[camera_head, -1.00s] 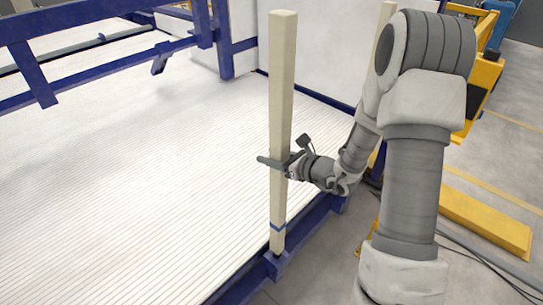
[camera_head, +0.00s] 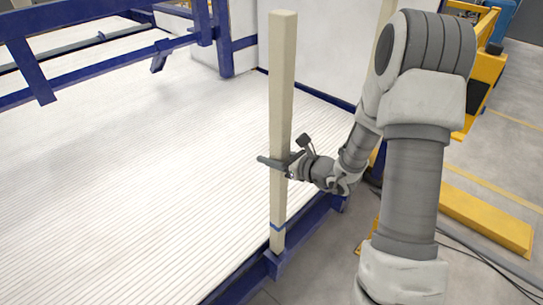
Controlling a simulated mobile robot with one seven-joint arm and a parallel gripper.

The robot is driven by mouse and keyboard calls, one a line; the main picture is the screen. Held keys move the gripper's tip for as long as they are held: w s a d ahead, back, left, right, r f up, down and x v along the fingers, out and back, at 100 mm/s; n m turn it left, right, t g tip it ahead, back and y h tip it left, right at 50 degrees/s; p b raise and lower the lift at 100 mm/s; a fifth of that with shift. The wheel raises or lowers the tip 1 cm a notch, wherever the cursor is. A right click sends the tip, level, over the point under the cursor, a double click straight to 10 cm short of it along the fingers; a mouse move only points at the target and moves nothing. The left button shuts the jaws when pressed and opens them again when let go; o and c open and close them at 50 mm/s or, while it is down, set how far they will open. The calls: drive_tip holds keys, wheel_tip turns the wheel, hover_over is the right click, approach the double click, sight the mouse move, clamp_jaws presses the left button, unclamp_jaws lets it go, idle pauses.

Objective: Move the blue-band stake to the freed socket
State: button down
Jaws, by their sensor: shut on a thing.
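The blue-band stake (camera_head: 281,105) is a tall, pale square post with a blue band (camera_head: 277,227) near its lower end. It stands about upright, with its foot at a blue socket (camera_head: 276,261) on the blue frame rail. I cannot tell how deep the foot sits in the socket. My gripper (camera_head: 276,163) is shut on the stake around its middle, coming from the right.
A second pale stake (camera_head: 385,42) stands behind my arm, partly hidden. The blue rail (camera_head: 311,220) runs along the edge of the white ribbed bed (camera_head: 150,180). Blue beams (camera_head: 95,85) cross at upper left. A yellow block (camera_head: 487,219) lies on the floor at right.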

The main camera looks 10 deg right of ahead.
drive_tip(key=shift+f+b, duration=0.95)
drive_tip(key=shift+f, duration=0.05)
drive_tip(key=shift+c, duration=2.2)
unclamp_jaws()
drive_tip(key=shift+o, duration=0.8)
drive_tip(key=shift+s+f, duration=0.1)
drive_tip(key=shift+f, duration=0.05)
drive_tip(key=v, duration=1.7)
drive_tip(key=shift+r, duration=0.2)
drive_tip(key=shift+s, duration=0.1)
